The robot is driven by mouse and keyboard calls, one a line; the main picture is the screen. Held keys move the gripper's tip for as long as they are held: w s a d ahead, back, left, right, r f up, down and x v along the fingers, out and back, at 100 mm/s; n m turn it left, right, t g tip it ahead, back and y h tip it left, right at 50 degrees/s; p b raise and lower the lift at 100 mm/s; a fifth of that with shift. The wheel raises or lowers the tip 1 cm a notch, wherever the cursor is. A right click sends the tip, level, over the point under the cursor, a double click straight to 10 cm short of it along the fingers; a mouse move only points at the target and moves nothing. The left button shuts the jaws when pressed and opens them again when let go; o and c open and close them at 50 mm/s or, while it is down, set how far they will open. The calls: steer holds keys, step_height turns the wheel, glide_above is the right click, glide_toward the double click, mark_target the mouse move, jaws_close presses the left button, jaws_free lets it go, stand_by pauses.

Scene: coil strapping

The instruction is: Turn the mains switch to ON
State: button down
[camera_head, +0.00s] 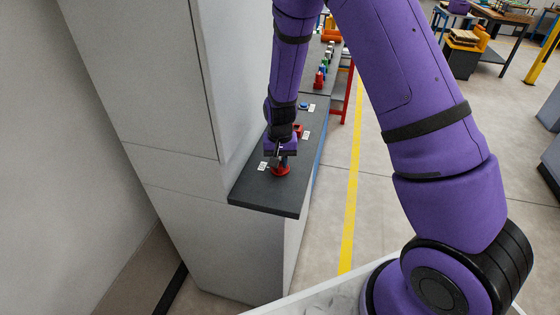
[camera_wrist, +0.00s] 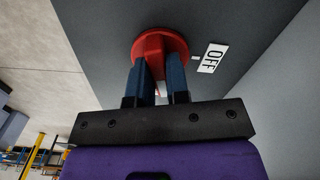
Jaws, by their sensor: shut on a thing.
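The mains switch (camera_head: 281,170) is a round red knob on a dark grey shelf-like panel (camera_head: 262,190). In the wrist view the red switch (camera_wrist: 160,42) sits straight ahead of my gripper. A white label reading OFF (camera_wrist: 212,57) lies right of the switch in the wrist view. A small white mark shows between the switch and that label. No ON label can be read in either view.
A tall grey cabinet (camera_head: 150,70) stands close on the left. Beyond my gripper on the panel are a red part (camera_head: 298,130) and a blue button (camera_head: 304,105) with white labels. Open floor with a yellow line (camera_head: 352,190) lies to the right.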

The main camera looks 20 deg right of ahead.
steer(key=shift+m, duration=1.6)
steer(key=c, duration=1.1)
jaws_free()
step_height(320, 180, up, 11)
